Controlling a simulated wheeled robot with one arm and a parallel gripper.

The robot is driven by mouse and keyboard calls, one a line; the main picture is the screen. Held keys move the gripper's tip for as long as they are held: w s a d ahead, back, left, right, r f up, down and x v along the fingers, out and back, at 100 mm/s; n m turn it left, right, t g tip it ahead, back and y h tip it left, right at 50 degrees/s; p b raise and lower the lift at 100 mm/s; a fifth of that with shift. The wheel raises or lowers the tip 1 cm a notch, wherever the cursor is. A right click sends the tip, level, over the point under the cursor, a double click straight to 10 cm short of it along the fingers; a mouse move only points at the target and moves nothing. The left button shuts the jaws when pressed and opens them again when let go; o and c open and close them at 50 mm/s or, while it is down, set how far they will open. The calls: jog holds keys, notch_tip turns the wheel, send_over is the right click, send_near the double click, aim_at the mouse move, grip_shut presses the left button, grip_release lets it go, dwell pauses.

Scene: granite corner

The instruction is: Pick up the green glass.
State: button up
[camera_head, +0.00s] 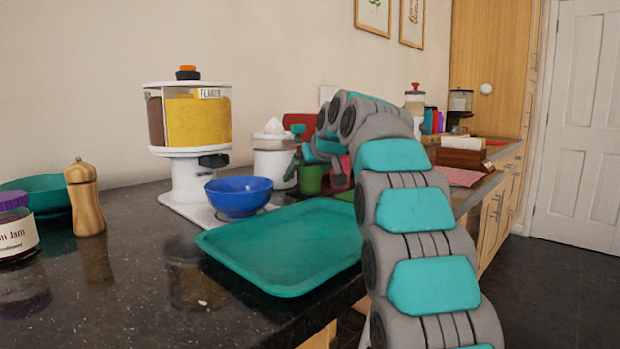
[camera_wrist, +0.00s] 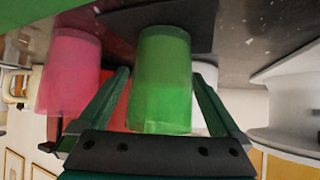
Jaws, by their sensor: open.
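The green glass (camera_wrist: 160,85) fills the middle of the wrist view, where the scene shows upside down. My gripper (camera_wrist: 160,76) is open, with one dark green finger on each side of the glass. A small gap seems to show at each side, but I cannot tell whether a finger touches it. In the head view the green glass (camera_head: 312,180) stands on the counter behind the tray, and my gripper (camera_head: 298,158) is at it, partly hidden by my arm.
A pink glass (camera_wrist: 70,75) stands close beside the green one. A teal tray (camera_head: 285,245), a blue bowl (camera_head: 238,197), a cereal dispenser (camera_head: 190,130) and a white juicer (camera_head: 272,158) are nearby. A pepper mill (camera_head: 85,200) and a jam jar (camera_head: 15,230) stand at left.

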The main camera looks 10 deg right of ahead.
jog(key=c, duration=1.4)
jog(key=shift+r, duration=0.25)
